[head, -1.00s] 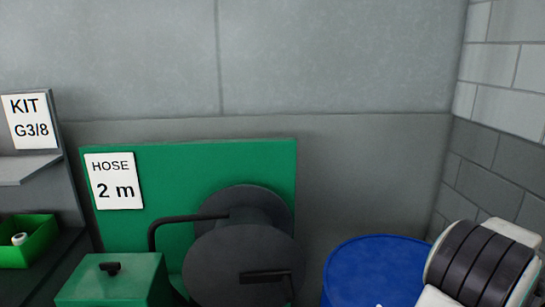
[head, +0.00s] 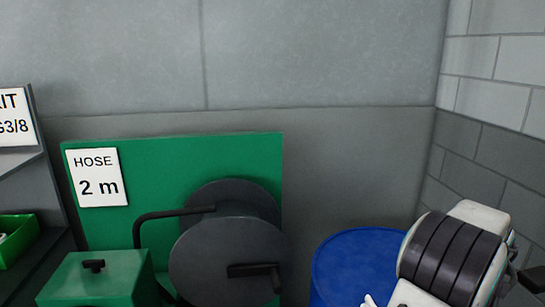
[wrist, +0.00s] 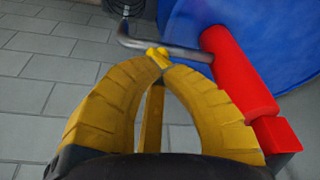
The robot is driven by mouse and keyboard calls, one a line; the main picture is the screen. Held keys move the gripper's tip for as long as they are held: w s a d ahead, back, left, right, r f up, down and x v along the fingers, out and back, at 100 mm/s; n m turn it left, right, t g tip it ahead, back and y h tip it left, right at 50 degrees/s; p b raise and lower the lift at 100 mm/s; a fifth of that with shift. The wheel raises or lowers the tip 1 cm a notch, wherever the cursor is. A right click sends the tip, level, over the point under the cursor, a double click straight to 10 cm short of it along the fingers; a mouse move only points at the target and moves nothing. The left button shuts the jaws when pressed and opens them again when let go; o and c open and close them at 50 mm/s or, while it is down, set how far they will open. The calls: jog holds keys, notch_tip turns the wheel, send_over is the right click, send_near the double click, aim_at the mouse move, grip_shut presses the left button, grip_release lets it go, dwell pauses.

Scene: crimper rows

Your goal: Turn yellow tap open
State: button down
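My gripper (wrist: 161,62) shows in the wrist view with two thick yellow fingers that bow outward and meet at their tips, so it looks shut. A narrow yellow bar (wrist: 152,118) shows in the gap between the fingers; I cannot tell whether it is part of the tap or of my gripper. A small bright yellow piece sits at the fingertips, also unclear. Nothing is surely recognisable as the yellow tap. A grey bent pipe (wrist: 172,50) runs just beyond the tips. My gripper is out of the head view.
A red cylinder (wrist: 240,78) lies close right of my fingers, before the blue drum (wrist: 285,25). The drum (head: 345,255) shows in the head view beside a dark hose reel (head: 225,260) and green panel (head: 150,165). Tiled floor (wrist: 40,80) is clear at left.

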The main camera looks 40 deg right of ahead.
jog(key=f+b, duration=0.4)
jog(key=w+f+b, duration=0.1)
jog(key=f, duration=0.1)
jog(key=shift+b, duration=0.4)
jog(key=shift+s+d+r+p, duration=0.1)
jog(key=shift+s+d+p, duration=0.15)
jog(key=shift+d+p, duration=0.25)
dwell(1.6)
jog(key=shift+s, duration=0.15)
dwell(0.4)
jog(key=shift+a, duration=0.2)
jog(key=shift+a+b, duration=0.2)
jog(key=shift+b, duration=0.1)
jog(key=shift+r, duration=0.1)
